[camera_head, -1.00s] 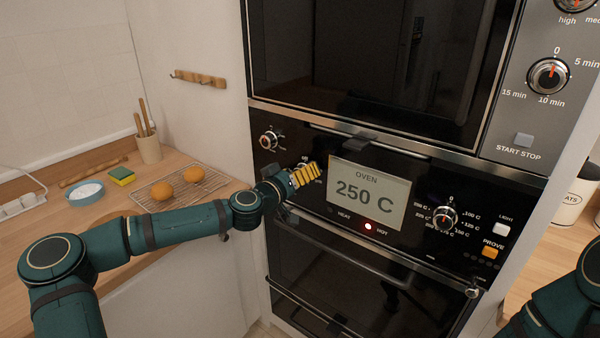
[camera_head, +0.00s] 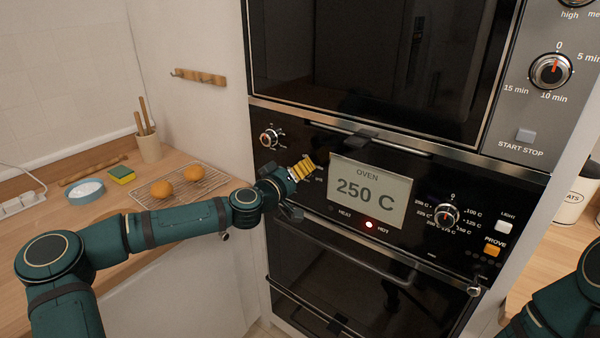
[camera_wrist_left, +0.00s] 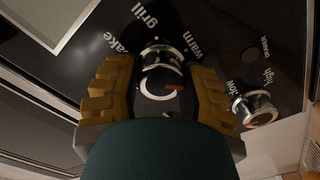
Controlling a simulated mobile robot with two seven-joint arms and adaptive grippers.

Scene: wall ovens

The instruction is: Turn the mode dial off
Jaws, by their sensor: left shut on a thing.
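The mode dial (camera_wrist_left: 158,60) is a round chrome knob on the black oven panel, with labels reading grill, warm and a partly covered "bake" around it in the left wrist view. A red mark shows on its lower right there. My left gripper (camera_head: 303,168) is shut on this dial, with one yellow finger on each side of it. In the head view the gripper hides the dial, left of the display (camera_head: 370,190), which reads OVEN 250 C. No "off" label can be read. My right gripper is out of view.
A smaller dial (camera_head: 269,139) with low and high labels sits up and left of my gripper. A temperature dial (camera_head: 446,215) is right of the display. The oven handle bar runs below. A counter with buns (camera_head: 161,189) on a rack lies left.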

